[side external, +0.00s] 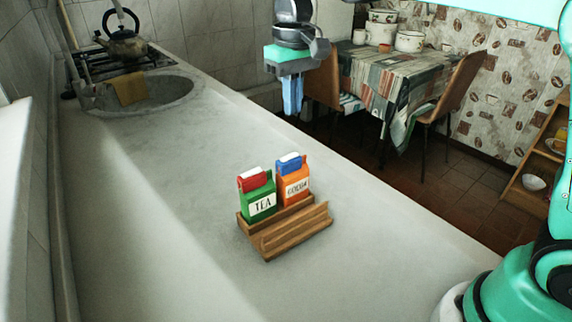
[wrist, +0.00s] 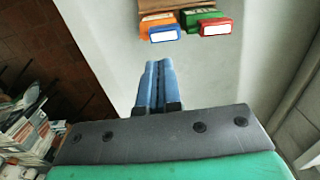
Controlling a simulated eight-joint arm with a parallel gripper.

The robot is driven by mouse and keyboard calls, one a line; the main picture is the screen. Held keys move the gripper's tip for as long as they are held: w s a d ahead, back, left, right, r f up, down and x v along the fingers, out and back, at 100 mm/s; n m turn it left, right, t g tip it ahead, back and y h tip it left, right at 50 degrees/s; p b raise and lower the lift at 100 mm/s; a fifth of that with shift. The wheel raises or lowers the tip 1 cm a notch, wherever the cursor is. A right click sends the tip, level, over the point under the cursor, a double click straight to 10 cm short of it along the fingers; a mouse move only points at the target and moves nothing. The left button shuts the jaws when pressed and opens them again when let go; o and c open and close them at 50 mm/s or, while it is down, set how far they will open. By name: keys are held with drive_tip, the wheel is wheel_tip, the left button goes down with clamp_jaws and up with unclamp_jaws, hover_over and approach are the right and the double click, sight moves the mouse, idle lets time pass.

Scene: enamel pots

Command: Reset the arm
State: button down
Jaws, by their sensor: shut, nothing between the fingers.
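My gripper (side external: 292,108) is in the upper middle of the side external view, raised above the far edge of the counter, pointing down. Its blue fingers (wrist: 158,84) are together in the wrist view, with nothing between them. A green TEA carton (side external: 259,202) with a red and white top and an orange carton (side external: 293,187) with a blue and white top stand upright in a wooden rack (side external: 292,235). My gripper is apart from them. In the wrist view the orange carton (wrist: 158,20) and the green carton (wrist: 203,17) show at the top, beyond the fingertips.
The pale counter (side external: 150,220) is bare around the rack. A sink (side external: 170,92) with a yellow cloth (side external: 130,88) and a kettle (side external: 127,42) on the stove are at the far left. A dining table (side external: 395,72) with enamel pots (side external: 409,41) and chairs stands behind.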

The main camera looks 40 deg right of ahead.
drive_tip(key=shift+r, duration=0.15)
drive_tip(key=shift+s, duration=0.1)
drive_tip(key=s+d+f+t, duration=0.4)
drive_tip(key=s+f+t, duration=0.3)
drive_tip(key=s, duration=0.4)
drive_tip(key=shift+f, duration=0.2)
idle(1.2)
